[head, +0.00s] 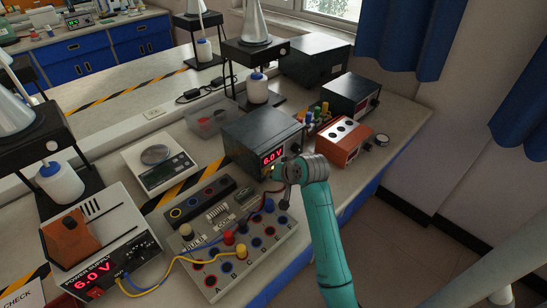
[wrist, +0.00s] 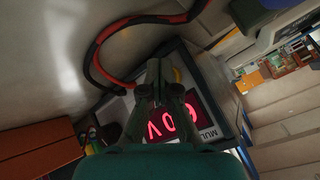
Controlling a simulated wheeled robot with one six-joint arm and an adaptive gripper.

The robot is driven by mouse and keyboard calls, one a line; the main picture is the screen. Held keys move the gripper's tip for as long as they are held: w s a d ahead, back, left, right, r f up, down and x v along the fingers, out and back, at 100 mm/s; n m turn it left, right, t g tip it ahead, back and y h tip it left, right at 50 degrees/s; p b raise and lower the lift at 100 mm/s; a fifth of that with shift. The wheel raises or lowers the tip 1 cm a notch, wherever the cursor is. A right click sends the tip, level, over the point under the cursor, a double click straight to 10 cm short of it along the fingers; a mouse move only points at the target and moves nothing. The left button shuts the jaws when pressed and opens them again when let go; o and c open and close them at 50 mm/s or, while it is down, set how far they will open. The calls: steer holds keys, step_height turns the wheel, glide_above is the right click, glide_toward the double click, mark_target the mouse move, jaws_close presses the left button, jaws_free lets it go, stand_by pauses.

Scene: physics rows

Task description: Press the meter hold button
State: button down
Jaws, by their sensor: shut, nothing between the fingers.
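The meter (head: 255,131) is a dark box with a pale front and a red "6.0 V" display, standing on the bench in the middle of the head view. In the wrist view its display (wrist: 172,120) shows upside down behind my fingers, with part of the letters "MUL" beside it. My gripper (head: 278,172) is at the meter's front, just below the display. In the wrist view my gripper (wrist: 164,66) is shut and empty, its fingertips over the meter's front. I cannot tell whether they touch it. The hold button is not clearly visible; my fingers may cover it.
A terminal board (head: 225,275) with coloured posts and wires lies in front of the meter. A power supply (head: 105,235) stands at left, a scale (head: 160,172) behind the board. An orange box (head: 345,143) stands right of the meter. A red and black cable (wrist: 88,62) loops near my fingers.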

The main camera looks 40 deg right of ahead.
stand_by(0.4)
steer(key=shift+s, duration=0.4)
steer(key=shift+s+d, duration=0.1)
steer(key=shift+s, duration=2.85)
steer(key=shift+d, duration=0.1)
